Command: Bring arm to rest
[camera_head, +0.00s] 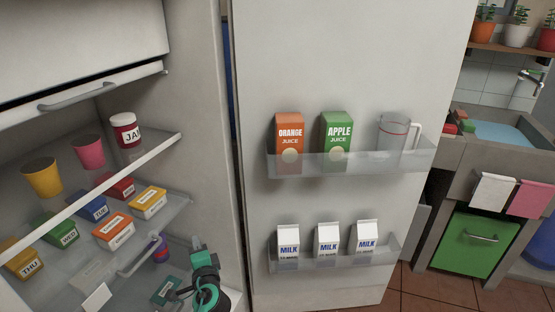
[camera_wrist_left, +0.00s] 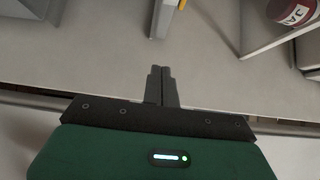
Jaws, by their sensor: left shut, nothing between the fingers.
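My left gripper (camera_head: 197,243) is in the head view at the bottom, left of centre, in front of the open fridge's lower part. Its green and black body points upward and seems to hold nothing. In the left wrist view, the two dark fingers of my left gripper (camera_wrist_left: 161,72) are together and empty, with a pale surface beyond them. My right gripper is in neither view.
The fridge door (camera_head: 345,60) stands open, with juice cartons, a jug and milk cartons in its bins. Fridge shelves (camera_head: 120,178) hold cups, a jam jar (camera_head: 125,131) and several labelled boxes. A sink counter (camera_head: 480,150) is at right.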

